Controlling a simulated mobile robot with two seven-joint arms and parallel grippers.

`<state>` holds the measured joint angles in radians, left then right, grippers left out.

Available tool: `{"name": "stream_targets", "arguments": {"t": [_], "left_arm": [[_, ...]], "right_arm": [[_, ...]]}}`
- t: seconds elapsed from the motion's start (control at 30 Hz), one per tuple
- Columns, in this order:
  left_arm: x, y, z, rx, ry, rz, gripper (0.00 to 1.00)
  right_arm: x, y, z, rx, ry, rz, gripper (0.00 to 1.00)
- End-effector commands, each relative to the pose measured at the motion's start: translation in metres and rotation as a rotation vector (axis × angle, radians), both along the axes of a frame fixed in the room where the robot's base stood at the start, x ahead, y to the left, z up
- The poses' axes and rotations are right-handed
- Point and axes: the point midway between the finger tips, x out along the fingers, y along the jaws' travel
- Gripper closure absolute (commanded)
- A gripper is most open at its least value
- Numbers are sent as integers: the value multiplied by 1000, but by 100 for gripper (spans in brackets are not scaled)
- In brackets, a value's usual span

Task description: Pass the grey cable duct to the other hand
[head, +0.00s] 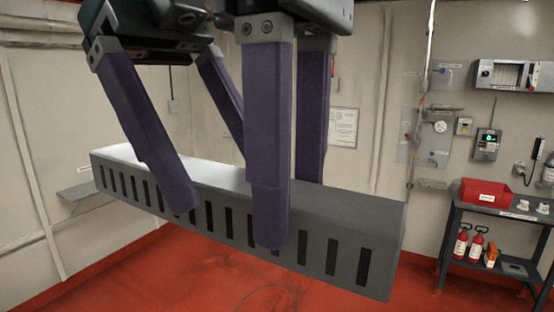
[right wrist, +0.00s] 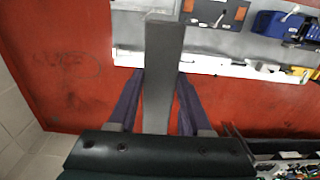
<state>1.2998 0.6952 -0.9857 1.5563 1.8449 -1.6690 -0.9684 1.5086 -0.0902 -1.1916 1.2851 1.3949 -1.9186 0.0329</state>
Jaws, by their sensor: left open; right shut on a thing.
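The grey cable duct (head: 345,235), a long slotted bar, hangs in the air across the head view, its right end nearer to me. My right gripper (head: 288,208) is shut on the duct right of its middle, one purple finger on the near slotted side and one behind. My left gripper (head: 211,178) is open around the duct further left, its near finger in front of the slots and its far finger behind. The far fingertips are hidden by the duct. In the right wrist view the duct (right wrist: 160,60) runs lengthwise between the right fingers.
A dark workbench (head: 451,236) with a red bin (head: 485,194) stands at the right wall, with red bottles (head: 469,243) on its lower shelf. Instruments hang above it. A small grey ledge (head: 78,191) is on the left wall. Red floor (head: 215,275) shows clear below the duct.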

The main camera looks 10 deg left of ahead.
Motion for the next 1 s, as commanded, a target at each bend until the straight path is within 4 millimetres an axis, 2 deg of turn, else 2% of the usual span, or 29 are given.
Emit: {"name": "stream_targets", "arguments": {"t": [0.2, 0.47, 1.0], "left_arm": [[-2, -7, -12, 0, -1, -1, 15], [-2, -8, -12, 0, -1, -1, 16], [-2, -8, -12, -1, -3, 1, 77]], "right_arm": [[0, 0, 0, 1, 0, 0, 100], [0, 0, 0, 1, 0, 0, 100], [-1, 1, 0, 2, 2, 3, 100]]}}
